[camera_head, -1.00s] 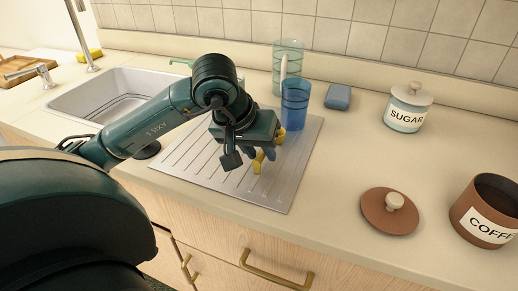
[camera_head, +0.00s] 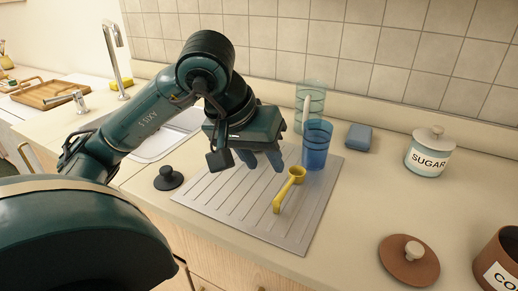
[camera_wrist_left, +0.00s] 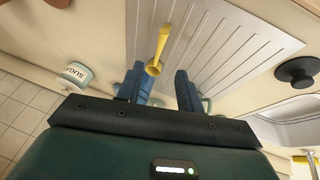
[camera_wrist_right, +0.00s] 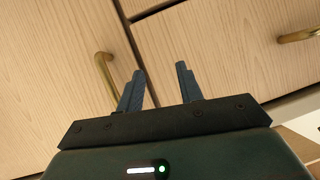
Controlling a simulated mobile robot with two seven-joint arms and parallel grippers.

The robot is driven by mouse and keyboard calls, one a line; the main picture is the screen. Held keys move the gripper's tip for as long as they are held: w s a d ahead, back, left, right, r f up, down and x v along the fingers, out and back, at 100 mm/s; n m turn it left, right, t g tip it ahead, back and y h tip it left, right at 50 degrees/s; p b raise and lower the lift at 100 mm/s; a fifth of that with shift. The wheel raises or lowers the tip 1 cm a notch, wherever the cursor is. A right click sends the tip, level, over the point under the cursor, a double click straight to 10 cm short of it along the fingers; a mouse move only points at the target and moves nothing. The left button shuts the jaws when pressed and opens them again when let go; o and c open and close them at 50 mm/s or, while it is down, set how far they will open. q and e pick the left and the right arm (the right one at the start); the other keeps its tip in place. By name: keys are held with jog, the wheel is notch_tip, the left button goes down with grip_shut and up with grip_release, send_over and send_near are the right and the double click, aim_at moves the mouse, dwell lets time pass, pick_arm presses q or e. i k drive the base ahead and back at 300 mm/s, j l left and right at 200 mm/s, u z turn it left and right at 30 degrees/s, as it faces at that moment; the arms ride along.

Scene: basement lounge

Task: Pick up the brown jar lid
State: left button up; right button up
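The brown jar lid (camera_head: 405,266), a round disc with a beige knob, lies knob up on the counter at the lower right of the head view. The brown coffee jar (camera_head: 492,262) stands open to its right, cut off by the frame edge. My left gripper (camera_head: 262,163) is open and empty above the drainboard, well left of the lid; its spread fingers show in the left wrist view (camera_wrist_left: 158,78). My right gripper (camera_wrist_right: 158,78) is open and empty in front of wooden cabinet fronts and is out of the head view.
A yellow scoop (camera_head: 284,195) lies on the ridged drainboard (camera_head: 240,212) near my left gripper. A blue cup (camera_head: 316,146), greenish glass (camera_head: 310,97), blue sponge (camera_head: 359,137) and sugar jar (camera_head: 428,157) stand behind. A black stopper (camera_head: 168,178) is left. Counter between drainboard and lid is clear.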

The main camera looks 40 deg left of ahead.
aim_at(406, 258)
jog(key=k+j, duration=0.15)
jog(key=k, duration=0.35)
jog(key=k+j, duration=0.15)
jog(key=k, duration=0.35)
jog(key=k+j, duration=0.15)
jog(key=k, duration=0.3)
